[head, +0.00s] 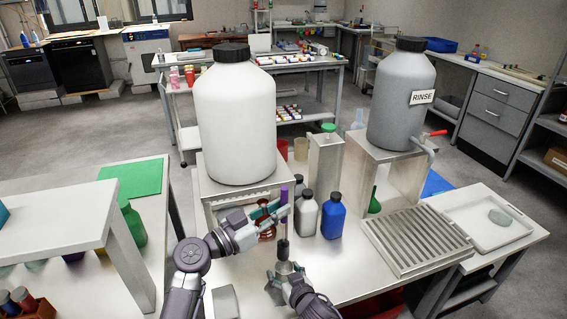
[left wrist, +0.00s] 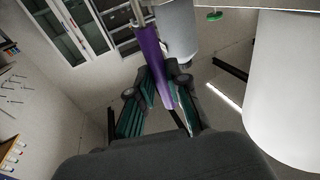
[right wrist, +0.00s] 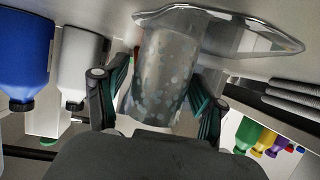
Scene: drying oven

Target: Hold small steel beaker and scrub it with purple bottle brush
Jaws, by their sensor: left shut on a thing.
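My left gripper (head: 279,212) is shut on the purple handle of the bottle brush (head: 284,197), which points down. The handle also shows between the fingers in the left wrist view (left wrist: 152,62). The dark brush head (head: 283,249) is right at the mouth of the small steel beaker (head: 285,268) in the head view; how far it reaches inside is hard to tell. My right gripper (right wrist: 160,90) has a finger against each side of the beaker, which shows pale spots on its wall in the right wrist view (right wrist: 163,70). My own fingers partly hide it.
A white carboy (head: 237,125) stands on a stand behind my left gripper. A white bottle (head: 306,215) and a blue bottle (head: 333,217) stand close behind the beaker. A slatted metal rack (head: 417,240) lies to the right, below the grey RINSE carboy (head: 398,100).

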